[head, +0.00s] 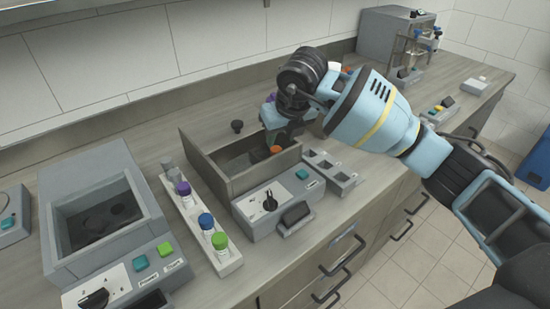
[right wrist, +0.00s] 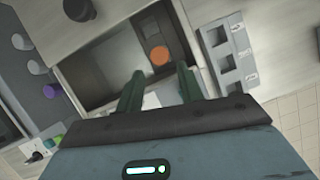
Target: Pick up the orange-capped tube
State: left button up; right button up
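The orange-capped tube shows as a round orange cap (head: 276,149) inside the open grey box near its right wall; its body is hidden. In the right wrist view the orange cap (right wrist: 160,56) lies just beyond the fingertips, roughly centred between them. My right gripper (head: 276,128) is above the box's far right part, pointing down, close to the cap. In the right wrist view its two fingers (right wrist: 160,82) are spread with nothing between them. My left gripper is not in view.
The grey box (head: 262,173) has walls around the cap. A white rack (head: 194,215) with purple-, blue- and green-capped tubes stands left of it. A grey block with square wells (head: 338,172) is on its right. A larger grey device (head: 60,215) stands at far left.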

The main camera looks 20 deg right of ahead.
aim_at(276, 149)
jog(key=shift+x, duration=1.1)
jog(key=shift+w+f, duration=0.15)
jog(key=shift+f, duration=0.3)
jog(key=x, duration=0.4)
jog(key=shift+w+f, duration=0.15)
jog(key=shift+f, duration=0.05)
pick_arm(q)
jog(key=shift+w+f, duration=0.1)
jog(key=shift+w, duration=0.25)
pick_arm(e)
jog(key=c, duration=0.7)
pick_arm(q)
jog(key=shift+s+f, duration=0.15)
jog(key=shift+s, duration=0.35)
pick_arm(e)
jog(key=shift+c, duration=0.2)
